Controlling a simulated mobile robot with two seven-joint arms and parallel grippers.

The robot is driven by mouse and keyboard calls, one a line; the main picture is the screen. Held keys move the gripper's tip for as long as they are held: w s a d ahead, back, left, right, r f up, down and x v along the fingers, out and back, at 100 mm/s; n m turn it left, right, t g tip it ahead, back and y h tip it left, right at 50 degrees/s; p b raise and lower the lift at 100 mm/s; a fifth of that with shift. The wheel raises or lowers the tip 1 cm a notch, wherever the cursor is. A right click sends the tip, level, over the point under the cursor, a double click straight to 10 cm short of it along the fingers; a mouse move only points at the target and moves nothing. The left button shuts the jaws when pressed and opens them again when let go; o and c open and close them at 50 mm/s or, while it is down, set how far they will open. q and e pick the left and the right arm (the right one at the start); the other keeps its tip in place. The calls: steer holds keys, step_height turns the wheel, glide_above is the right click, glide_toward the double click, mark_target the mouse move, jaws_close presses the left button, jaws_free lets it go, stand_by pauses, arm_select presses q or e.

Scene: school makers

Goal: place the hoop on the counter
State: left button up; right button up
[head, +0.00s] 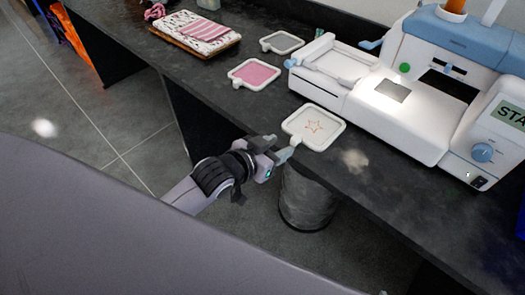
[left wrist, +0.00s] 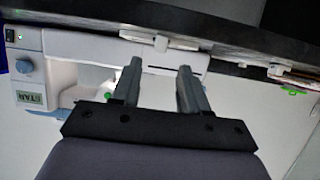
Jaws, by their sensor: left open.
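In the left wrist view, the hoop's pale edge (left wrist: 178,43) shows beyond the open left gripper (left wrist: 160,68), with the handle in line with the gap. I see no grip on it, and cannot tell whether a finger touches it. My right gripper is out of view.
A white and blue embroidery machine (head: 420,85) stands right of the hoop. A pink hoop (head: 255,74) and a grey hoop (head: 282,42) lie farther back, near folded cloths (head: 196,32). A dark bin (head: 306,200) stands under the counter.

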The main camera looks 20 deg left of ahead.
arm_select(q)
steer(key=v, duration=0.5)
steer(key=s+a+f+n+g+y, duration=0.1)
steer(key=s+a+f+g+y, duration=0.1)
steer(key=s+f, duration=1.2)
steer(key=shift+a+f+g, duration=0.3)
steer(key=shift+a+f, duration=0.1)
steer(key=shift+f, duration=0.2)
steer(key=shift+r, duration=0.15)
